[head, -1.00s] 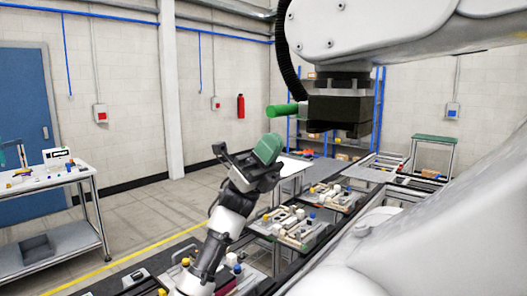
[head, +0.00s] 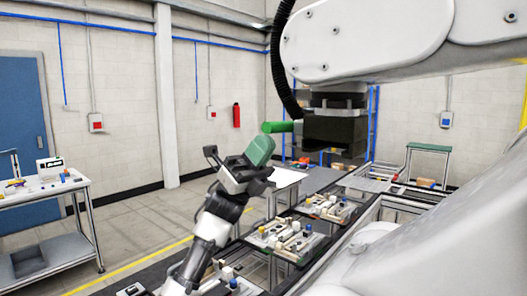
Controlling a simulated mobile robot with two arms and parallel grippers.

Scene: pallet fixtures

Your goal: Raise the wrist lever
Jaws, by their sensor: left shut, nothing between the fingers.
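No wrist lever can be made out for certain; the fixture parts are too small to tell apart. Several pallet fixtures stand in a row on the conveyor, a far one (head: 328,207), a middle one (head: 292,240) and a near one (head: 232,284) partly hidden by my left arm. My left gripper (head: 260,151), dark with a green block-like end, is shut and empty, raised above and left of the fixtures. My right arm comes in from the upper right and ends in a dark block (head: 336,131); its fingers cannot be made out.
A green cylinder (head: 277,127) shows beside the dark block. A white workbench (head: 45,188) with small items stands at the left. A green-topped stand (head: 428,148) is at the back right. The floor between bench and conveyor is clear.

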